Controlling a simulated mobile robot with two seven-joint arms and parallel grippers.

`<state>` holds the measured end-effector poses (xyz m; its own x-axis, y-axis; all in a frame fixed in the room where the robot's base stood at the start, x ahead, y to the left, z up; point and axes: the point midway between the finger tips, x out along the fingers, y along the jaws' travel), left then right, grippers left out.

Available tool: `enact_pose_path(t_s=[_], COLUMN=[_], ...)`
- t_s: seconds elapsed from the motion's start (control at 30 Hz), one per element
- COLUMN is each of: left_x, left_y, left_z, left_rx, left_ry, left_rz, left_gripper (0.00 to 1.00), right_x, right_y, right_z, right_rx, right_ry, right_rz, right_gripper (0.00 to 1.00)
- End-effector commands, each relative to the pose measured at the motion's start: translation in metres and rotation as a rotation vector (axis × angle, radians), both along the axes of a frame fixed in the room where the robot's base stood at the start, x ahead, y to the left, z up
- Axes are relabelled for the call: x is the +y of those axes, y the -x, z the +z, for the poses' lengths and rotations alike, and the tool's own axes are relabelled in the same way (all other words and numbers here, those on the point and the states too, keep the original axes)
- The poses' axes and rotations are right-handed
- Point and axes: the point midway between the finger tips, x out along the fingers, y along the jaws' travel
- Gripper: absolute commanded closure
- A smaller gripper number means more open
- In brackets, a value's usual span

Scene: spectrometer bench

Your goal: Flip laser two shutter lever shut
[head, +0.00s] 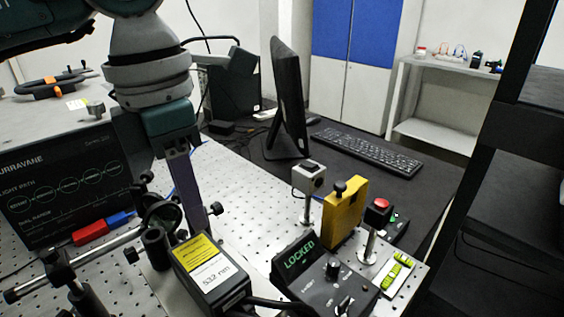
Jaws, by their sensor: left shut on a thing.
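A dark laser box (222,292) with a yellow warning label and a white "532 nm" label sits at the lower middle of the perforated bench. My left gripper (200,228) comes down from the upper left, its long grey-purple fingers pointing down at the far end of that box. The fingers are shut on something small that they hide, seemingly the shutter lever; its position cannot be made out. A black knob (216,208) shows just right of the fingers. My right gripper is not in view.
A control box (300,262) reading "LOCKED" stands right of the laser, near a yellow block (344,212) and a red button (380,206). Black optic mounts (160,215) crowd the left side. A monitor (289,95) and keyboard (366,151) stand behind.

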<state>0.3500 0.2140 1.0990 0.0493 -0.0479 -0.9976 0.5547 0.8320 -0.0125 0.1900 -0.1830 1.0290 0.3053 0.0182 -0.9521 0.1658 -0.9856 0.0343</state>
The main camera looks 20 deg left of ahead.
Motion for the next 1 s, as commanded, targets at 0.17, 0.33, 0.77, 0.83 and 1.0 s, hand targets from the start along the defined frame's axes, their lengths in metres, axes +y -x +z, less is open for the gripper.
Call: enact_pose_path(t_s=[0.17, 0.33, 0.77, 0.83, 1.0], left_x=[0.0019, 0.0012, 0.0013, 0.0013, 0.0016], left_y=[0.0040, 0.0043, 0.0043, 0.0043, 0.0043], left_z=[-0.0027, 0.0003, 0.0002, 0.0002, 0.0017], left_rx=[-0.064, -0.075, -0.074, -0.074, -0.074], left_ry=[0.026, 0.033, 0.032, 0.031, 0.031], left_rz=[0.000, -0.001, -0.001, -0.001, -0.001], left_gripper=[1.00, 1.00, 0.55, 0.55, 0.55], right_x=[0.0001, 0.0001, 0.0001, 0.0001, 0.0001], right_y=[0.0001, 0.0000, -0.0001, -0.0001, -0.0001], right_z=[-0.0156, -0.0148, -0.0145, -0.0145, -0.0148], right_rx=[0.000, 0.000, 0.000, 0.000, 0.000], right_ry=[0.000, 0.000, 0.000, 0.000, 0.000], right_rz=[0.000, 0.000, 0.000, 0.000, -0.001], right_gripper=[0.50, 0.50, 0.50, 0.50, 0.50])
